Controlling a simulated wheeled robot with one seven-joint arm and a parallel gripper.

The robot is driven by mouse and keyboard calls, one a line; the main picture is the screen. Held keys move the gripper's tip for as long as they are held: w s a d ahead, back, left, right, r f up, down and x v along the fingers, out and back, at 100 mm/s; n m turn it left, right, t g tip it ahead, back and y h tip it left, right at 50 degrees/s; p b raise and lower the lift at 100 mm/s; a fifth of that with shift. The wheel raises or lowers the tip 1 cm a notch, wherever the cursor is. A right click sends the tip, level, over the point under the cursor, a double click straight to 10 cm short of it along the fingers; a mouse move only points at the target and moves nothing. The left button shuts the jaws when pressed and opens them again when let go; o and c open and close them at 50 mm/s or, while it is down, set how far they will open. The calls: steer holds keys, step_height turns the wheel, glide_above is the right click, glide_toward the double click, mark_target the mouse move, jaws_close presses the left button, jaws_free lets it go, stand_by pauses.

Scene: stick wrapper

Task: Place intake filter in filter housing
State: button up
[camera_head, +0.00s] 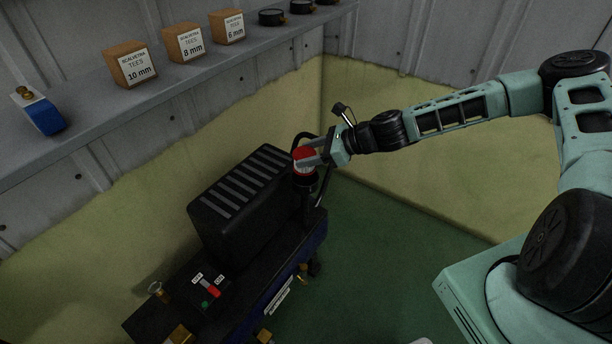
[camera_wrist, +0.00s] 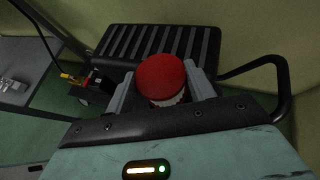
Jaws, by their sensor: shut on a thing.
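The intake filter, a round red-topped piece with a pale ribbed side, shows in the head view (camera_head: 303,153) and in the wrist view (camera_wrist: 161,78). My gripper (camera_head: 312,152) is shut on it, with a grey finger on each side in the wrist view (camera_wrist: 158,92). The filter is at the right end of the black ribbed compressor cover (camera_head: 240,200). A dark cylindrical part (camera_head: 306,182), perhaps the filter housing, shows right below the filter. I cannot tell whether the filter is seated in it or just above it.
A black curved handle (camera_wrist: 283,85) stands beside the machine. The machine has a switch panel (camera_head: 208,286) and brass fittings (camera_head: 158,291). A shelf (camera_head: 90,110) above holds boxes of tees (camera_head: 130,65) and a blue item (camera_head: 42,113). Green floor (camera_head: 385,250) is clear at right.

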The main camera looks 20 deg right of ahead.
mark_target(310, 170)
steer(key=shift+f+b, duration=0.35)
steer(key=shift+f, duration=2.6)
steer(key=shift+f, duration=0.1)
steer(key=o, duration=1)
steer(key=shift+c, duration=0.2)
